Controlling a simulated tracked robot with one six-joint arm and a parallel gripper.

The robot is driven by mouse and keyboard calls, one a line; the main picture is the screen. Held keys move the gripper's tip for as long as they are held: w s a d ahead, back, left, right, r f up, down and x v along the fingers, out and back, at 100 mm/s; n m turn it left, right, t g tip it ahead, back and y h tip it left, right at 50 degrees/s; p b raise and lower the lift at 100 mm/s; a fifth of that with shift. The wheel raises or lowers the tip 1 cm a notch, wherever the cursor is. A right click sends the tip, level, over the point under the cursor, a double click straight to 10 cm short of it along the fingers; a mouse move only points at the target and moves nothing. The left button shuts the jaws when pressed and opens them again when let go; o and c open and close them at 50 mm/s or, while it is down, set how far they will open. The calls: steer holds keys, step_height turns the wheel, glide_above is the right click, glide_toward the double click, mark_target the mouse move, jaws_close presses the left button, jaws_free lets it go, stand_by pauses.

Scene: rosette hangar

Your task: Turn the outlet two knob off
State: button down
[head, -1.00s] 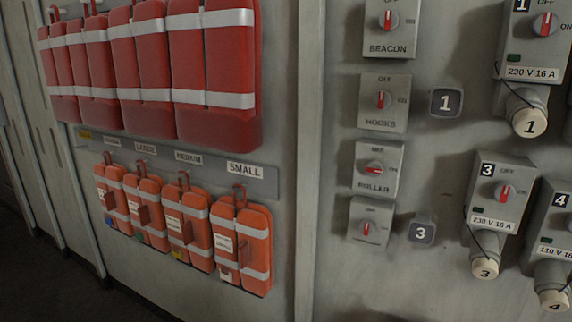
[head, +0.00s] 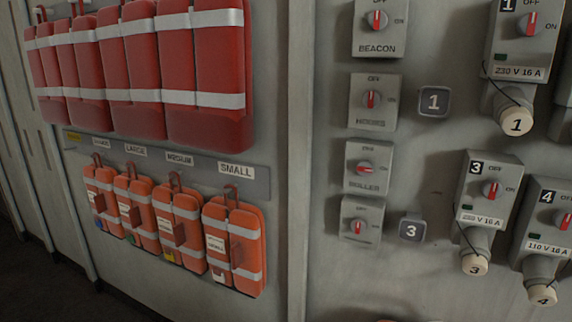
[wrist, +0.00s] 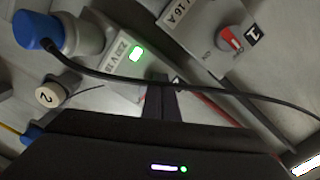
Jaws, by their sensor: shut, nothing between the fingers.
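The wrist view shows an outlet box marked 230 V (wrist: 115,57) with a lit green lamp (wrist: 137,52) and a blue plug (wrist: 60,33) in its socket. A round cap marked 2 (wrist: 48,95) hangs beside it. My gripper (wrist: 160,82) is shut and empty, its fingers over the end of this box past the lamp. The outlet two knob is not clearly visible; the fingers seem to cover that spot. I cannot tell whether they touch it. In the head view, outlet two and my gripper are not clearly visible.
Outlet one, with its red-marked knob (wrist: 230,39), is close by in the wrist view. The head view shows outlet three (head: 490,188), outlet four (head: 545,220), small switches such as beacon (head: 378,25), and orange bags (head: 233,245).

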steer(key=shift+w+d, duration=0.35)
steer(key=shift+w, duration=0.1)
steer(key=shift+s+d, duration=0.1)
stand_by(0.6)
steer(key=shift+s+d+f, duration=0.15)
steer(key=shift+d+f, duration=0.1)
steer(key=shift+f, duration=0.45)
steer(key=shift+s+d+f, duration=0.25)
steer(key=shift+d+f, duration=0.1)
steer(key=shift+f, duration=0.05)
stand_by(0.8)
steer(key=shift+w+a+f, duration=0.15)
steer(key=shift+a+f, duration=0.05)
steer(key=shift+f, duration=0.25)
stand_by(0.3)
steer(key=v, duration=0.6)
stand_by(0.4)
steer(key=shift+w+f, duration=0.1)
